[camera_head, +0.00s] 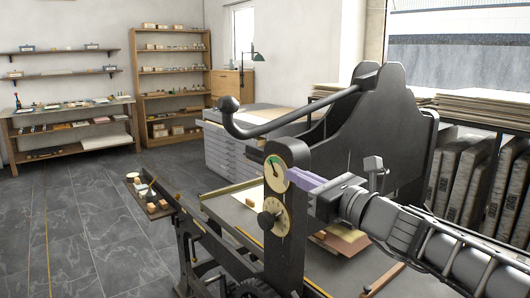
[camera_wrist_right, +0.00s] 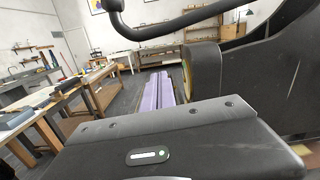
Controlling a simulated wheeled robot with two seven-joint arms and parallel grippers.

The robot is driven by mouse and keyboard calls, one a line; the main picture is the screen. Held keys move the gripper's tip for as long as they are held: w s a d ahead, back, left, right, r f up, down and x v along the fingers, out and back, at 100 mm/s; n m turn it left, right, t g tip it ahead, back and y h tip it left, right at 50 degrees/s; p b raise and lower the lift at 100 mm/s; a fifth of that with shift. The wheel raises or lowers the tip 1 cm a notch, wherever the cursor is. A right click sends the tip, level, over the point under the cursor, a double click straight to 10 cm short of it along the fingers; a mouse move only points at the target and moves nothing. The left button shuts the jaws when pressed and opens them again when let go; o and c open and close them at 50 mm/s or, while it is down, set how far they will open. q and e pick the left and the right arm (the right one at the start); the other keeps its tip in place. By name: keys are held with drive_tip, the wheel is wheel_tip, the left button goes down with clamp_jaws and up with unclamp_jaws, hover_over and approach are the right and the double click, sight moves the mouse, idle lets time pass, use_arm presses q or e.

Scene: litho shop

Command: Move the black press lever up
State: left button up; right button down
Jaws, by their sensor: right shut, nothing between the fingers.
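The black press lever (camera_head: 300,115) runs from a pivot at the top of the press's dark side plate down and left to a ball-ended knob (camera_head: 228,104). In the right wrist view the lever (camera_wrist_right: 180,24) crosses the top of the picture. My right gripper (camera_head: 279,172) has purple fingers and is shut and empty. It is at the dial post (camera_head: 285,225), below the lever and apart from it. The purple fingers (camera_wrist_right: 158,90) show shut together in the wrist view, left of the post. I cannot tell whether they touch the post. My left gripper is not in view.
The post carries a dial with a green part (camera_head: 275,172) and a lower dial with a knob (camera_head: 273,218). A small tray (camera_head: 133,190) with blocks juts out left of the press. Shelves and benches stand at the back; the left floor (camera_head: 75,235) is clear.

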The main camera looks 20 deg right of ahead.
drive_tip(key=shift+w, duration=0.1)
drive_tip(key=w+a+r+p, duration=0.3)
drive_tip(key=w+a+r, duration=0.1)
drive_tip(key=w, duration=0.5)
drive_tip(key=shift+w+a, duration=0.2)
drive_tip(key=shift+w, duration=0.2)
drive_tip(key=shift+r, duration=0.2)
